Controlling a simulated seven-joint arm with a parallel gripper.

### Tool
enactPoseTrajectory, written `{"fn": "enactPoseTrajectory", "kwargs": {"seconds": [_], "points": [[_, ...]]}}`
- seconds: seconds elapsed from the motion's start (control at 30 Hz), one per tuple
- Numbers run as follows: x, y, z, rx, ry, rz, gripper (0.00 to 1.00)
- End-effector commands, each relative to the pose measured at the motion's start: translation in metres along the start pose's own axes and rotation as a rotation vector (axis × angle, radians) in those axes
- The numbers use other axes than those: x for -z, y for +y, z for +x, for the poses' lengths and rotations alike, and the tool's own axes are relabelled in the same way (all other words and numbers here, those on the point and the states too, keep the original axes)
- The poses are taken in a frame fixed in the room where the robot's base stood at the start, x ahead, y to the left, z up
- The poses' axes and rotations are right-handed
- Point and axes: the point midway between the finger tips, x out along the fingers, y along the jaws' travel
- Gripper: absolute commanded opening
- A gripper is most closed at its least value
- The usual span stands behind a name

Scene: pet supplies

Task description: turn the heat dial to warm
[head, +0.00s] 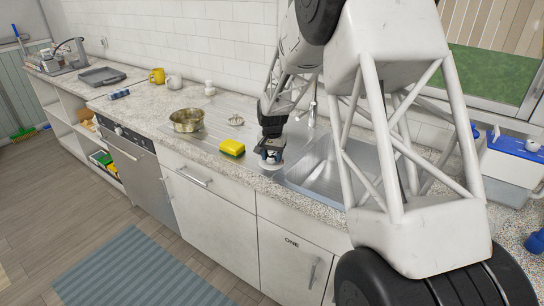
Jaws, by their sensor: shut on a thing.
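My gripper (270,154) points down over the counter at the left edge of the sink. It is shut on a small pale round thing (270,166) that shows just under the fingers, low on the steel surface. The fingers hide most of this thing, and it is too small to tell whether it is the heat dial. No marking for warm can be read. An appliance front with a dark control panel (124,134) is at the left, apart from my gripper, with details too small to read.
A yellow sponge (232,147) lies left of my gripper, with a metal pot (186,120) and a lid (236,121) behind it. The sink basin (322,172) opens at the right.

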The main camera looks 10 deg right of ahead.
Motion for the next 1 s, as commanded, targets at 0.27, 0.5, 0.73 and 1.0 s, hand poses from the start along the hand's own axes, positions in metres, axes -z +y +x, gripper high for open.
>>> {"fn": "enactPoseTrajectory", "kwargs": {"seconds": [0.27,0.5,0.73,1.0], "points": [[0.0001,0.0,-0.0006,0.0,0.0,0.045,0.24],[0.0001,-0.0001,-0.0007,0.0,0.0,0.045,0.24],[0.0001,-0.0001,-0.0005,0.0,0.0,0.044,0.72],[0.0001,0.0,-0.0004,0.0,0.0,0.044,0.73]]}}
